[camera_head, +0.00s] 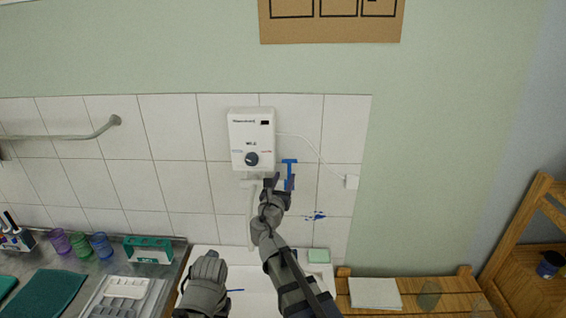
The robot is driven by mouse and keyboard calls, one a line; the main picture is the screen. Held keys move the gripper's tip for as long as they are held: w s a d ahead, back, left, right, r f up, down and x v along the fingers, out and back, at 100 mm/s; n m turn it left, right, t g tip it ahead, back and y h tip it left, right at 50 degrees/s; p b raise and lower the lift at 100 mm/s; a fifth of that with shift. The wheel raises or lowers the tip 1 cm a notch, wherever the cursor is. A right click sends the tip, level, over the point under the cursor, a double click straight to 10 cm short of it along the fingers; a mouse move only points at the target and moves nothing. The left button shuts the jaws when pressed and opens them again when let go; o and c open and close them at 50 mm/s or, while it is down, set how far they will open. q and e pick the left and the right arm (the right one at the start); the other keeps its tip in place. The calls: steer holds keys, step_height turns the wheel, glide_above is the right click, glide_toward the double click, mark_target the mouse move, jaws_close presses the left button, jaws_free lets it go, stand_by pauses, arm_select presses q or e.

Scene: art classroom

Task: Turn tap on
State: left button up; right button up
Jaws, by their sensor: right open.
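A white wall-mounted water heater (251,135) with a dark round knob hangs on the tiles. A blue T-shaped piece (289,166), possibly the tap handle, shows just below and right of the heater. My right gripper (279,182) is open at this blue piece; I cannot tell whether it touches it. The gripper and arm hide much of the area below the heater, so the tap's spout is not clear. A white sink (255,304) lies below, partly hidden by my arms. My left gripper (208,270) is low over the sink's left side; its jaws are not clear.
A metal counter on the left holds coloured cups (101,245), a green holder (148,250) and a white tray (125,288). A green sponge (319,256) sits at the sink's back right. A wooden bench (421,294) and chair (532,270) stand right.

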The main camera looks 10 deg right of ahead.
mark_target(289, 168)
steer(key=x, duration=0.7)
steer(key=shift+w+d, duration=0.25)
steer(key=shift+w, duration=0.1)
jaws_close()
stand_by(1.1)
